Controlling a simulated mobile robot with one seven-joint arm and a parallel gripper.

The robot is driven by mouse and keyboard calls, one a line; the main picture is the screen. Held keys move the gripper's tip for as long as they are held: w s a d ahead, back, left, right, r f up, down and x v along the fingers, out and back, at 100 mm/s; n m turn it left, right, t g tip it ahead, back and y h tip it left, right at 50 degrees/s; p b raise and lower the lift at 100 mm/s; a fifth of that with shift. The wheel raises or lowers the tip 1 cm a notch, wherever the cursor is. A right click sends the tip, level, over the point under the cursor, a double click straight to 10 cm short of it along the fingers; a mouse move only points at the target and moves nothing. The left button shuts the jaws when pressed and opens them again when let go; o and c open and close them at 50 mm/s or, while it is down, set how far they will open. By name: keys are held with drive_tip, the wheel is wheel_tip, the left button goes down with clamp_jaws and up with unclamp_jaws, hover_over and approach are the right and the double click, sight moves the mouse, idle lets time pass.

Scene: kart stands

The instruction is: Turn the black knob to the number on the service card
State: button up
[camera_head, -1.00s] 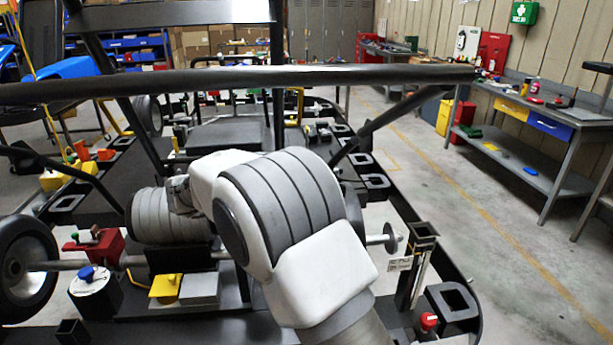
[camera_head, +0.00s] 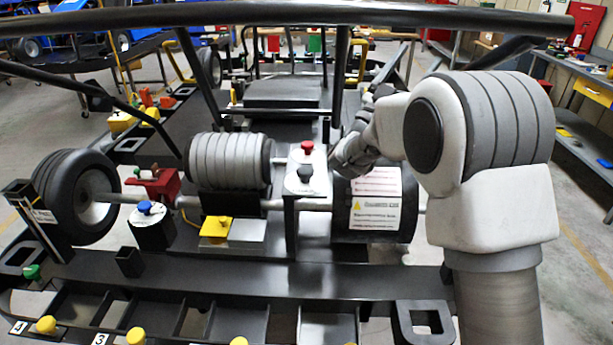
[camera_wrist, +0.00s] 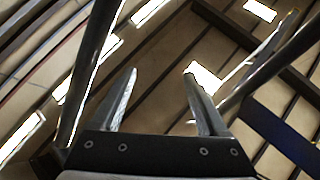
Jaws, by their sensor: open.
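A black knob (camera_head: 305,173) sits on a white plate (camera_head: 306,190) on an upright bracket near the middle of the head view. A white card (camera_head: 376,203) with a yellow warning triangle and red lines is on a black drum right of the knob; its print is too small to read. I cannot tell if it is the service card. My gripper (camera_wrist: 160,73) is open and empty in the wrist view, with ceiling beams and lights beyond its fingers. My arm reaches in from the right in the head view; the fingers cannot be made out there.
A red button (camera_head: 307,146) stands just behind the knob. A black kart bar (camera_head: 280,14) crosses the top. A blue knob (camera_head: 145,207), a yellow block (camera_head: 215,227) and a red clamp (camera_head: 157,185) lie to the left. A workbench (camera_head: 580,85) stands at the right.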

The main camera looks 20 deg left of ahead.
drive_tip(key=n+t+y, duration=0.3)
drive_tip(key=y, duration=0.1)
drive_tip(key=n+g+y+b, duration=0.4)
drive_tip(key=n+g+y, duration=1.5)
drive_tip(key=y, duration=0.8)
approach(305, 169)
drive_tip(key=shift+n+t, duration=0.4)
drive_tip(key=shift+t, duration=0.2)
drive_tip(key=x, duration=0.3)
drive_tip(key=f+x, duration=0.1)
drive_tip(key=x, duration=0.6)
drive_tip(key=shift+s+a+f+b, duration=0.1)
drive_tip(key=shift+s+f+b, duration=0.1)
drive_tip(key=shift+s+b, duration=0.15)
